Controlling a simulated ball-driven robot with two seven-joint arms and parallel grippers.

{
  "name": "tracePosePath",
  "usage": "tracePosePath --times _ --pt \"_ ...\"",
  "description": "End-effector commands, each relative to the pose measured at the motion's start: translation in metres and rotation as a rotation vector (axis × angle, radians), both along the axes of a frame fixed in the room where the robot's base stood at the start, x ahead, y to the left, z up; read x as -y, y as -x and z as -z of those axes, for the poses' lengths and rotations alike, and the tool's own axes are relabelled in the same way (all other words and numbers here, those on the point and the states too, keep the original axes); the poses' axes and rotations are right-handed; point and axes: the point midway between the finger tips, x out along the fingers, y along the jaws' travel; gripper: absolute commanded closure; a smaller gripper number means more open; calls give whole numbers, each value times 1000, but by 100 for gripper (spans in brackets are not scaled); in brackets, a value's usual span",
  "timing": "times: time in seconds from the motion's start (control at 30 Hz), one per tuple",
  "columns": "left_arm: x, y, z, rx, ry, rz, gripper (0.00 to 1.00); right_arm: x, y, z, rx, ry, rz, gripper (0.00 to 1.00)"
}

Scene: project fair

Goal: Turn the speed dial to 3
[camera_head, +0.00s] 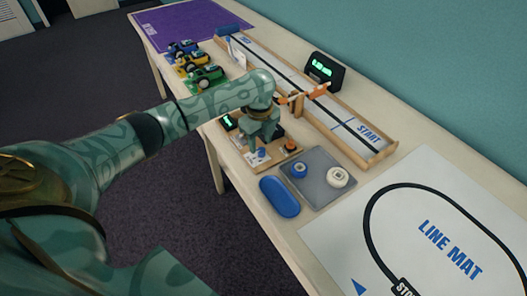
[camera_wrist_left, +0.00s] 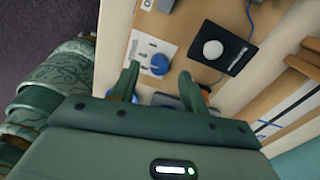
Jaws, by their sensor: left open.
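The speed dial is a round blue knob (camera_head: 262,153) on a white plate with small dark marks (camera_wrist_left: 141,46) at the table's near edge. It also shows in the left wrist view as a blue knob (camera_wrist_left: 159,64), just beyond and between my fingertips. My left gripper (camera_head: 261,140) points down above the panel. In the left wrist view its two fingers (camera_wrist_left: 159,86) are apart with nothing between them, and they look clear of the dial. The dial's pointer and numbers are too small to read. My right gripper is not in view.
An orange button (camera_head: 290,146) sits beside the dial. A small green-lit display (camera_head: 228,121) is behind my gripper. A grey tray (camera_head: 322,190) and blue oval dish (camera_head: 279,197) lie in front. A wooden track (camera_head: 345,130) runs along behind. Toy cars (camera_head: 203,75) stand further left.

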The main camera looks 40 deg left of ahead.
Motion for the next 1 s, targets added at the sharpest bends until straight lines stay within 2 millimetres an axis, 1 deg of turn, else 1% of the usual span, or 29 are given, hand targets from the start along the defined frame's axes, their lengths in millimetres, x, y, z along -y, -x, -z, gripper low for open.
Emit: tracePosePath --times 0.03,0.1,0.2,0.53,0.57,0.6,0.67,0.7,0.87,1.0 --pt "0 0 15 -4 0 -1 55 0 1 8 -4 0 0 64" --pt "0 0 23 -4 0 0 55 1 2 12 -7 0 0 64" --pt "0 0 29 -2 1 0 55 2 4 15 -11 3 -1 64" --pt "0 -1 30 1 0 0 55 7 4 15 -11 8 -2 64" --pt "0 -1 30 1 0 0 60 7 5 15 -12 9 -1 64" --pt "0 0 30 1 0 0 72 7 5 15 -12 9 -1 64" --pt "0 -1 30 1 0 0 88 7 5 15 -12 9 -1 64" --pt "0 -1 30 1 0 0 99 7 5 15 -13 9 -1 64" --pt "0 -1 30 1 0 -2 100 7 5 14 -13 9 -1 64" --pt "1 0 28 1 1 -20 100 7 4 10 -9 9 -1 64"
